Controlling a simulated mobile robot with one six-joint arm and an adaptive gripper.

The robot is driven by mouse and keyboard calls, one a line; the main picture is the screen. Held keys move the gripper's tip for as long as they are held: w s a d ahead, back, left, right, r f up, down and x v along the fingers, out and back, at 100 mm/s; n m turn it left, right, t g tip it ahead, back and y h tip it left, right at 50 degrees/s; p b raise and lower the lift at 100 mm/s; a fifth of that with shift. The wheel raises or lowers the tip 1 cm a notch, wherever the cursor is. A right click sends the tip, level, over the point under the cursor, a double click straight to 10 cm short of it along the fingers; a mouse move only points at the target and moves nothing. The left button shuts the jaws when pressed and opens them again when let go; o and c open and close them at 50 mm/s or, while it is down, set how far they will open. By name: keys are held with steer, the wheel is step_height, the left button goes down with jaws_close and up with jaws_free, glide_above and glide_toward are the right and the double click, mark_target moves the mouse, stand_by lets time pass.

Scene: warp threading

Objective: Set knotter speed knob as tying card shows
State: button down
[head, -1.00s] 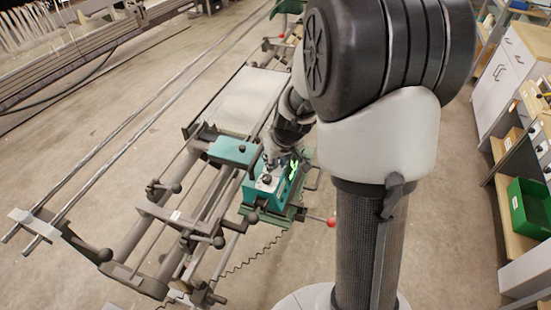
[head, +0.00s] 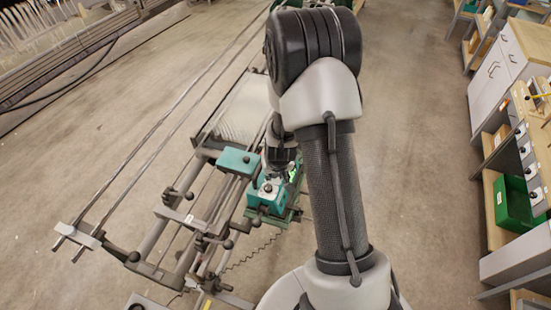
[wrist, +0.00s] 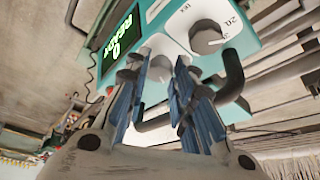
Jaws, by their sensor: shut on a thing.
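The knotter's teal control box (head: 266,204) stands on the machine frame, and its face fills the top of the wrist view (wrist: 160,13). Its green display (wrist: 124,36) reads READY with a 0. A dark-grey knob (wrist: 207,38) with a white pointer sits right of my fingers, beside a TEX label and printed numbers. My gripper (wrist: 163,58) has its blue-padded fingers against the box face. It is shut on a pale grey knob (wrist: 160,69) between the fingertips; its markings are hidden. In the head view my gripper (head: 272,178) is at the box, partly hidden. I cannot make out a tying card.
A second teal block (head: 238,161) sits left of the box on the frame. A dark curved handle (wrist: 233,75) lies close right of my fingers. Long rails (head: 150,135) run along the left. A bench with a green bin (head: 518,205) stands right, with clear floor between.

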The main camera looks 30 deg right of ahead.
steer(key=shift+a+r+m+p, duration=0.2)
steer(key=shift+m+p, duration=0.2)
steer(key=shift+p, duration=0.8)
steer(key=m+h+p, duration=0.1)
steer(key=p, duration=0.2)
steer(key=shift+m, duration=0.3)
steer(key=shift+m+p, duration=0.4)
steer(key=shift+p, duration=0.75)
steer(key=shift+a+m+g+p, duration=0.1)
steer(key=shift+m+g+p, duration=0.25)
steer(key=shift+p, duration=0.35)
steer(key=shift+f+m+h+p, duration=0.2)
steer(key=shift+m+h+p, duration=0.1)
steer(key=shift+m+p, duration=0.1)
steer(key=c, duration=1.6)
jaws_free()
steer(key=shift+c, duration=0.2)
steer(key=shift+r, duration=0.1)
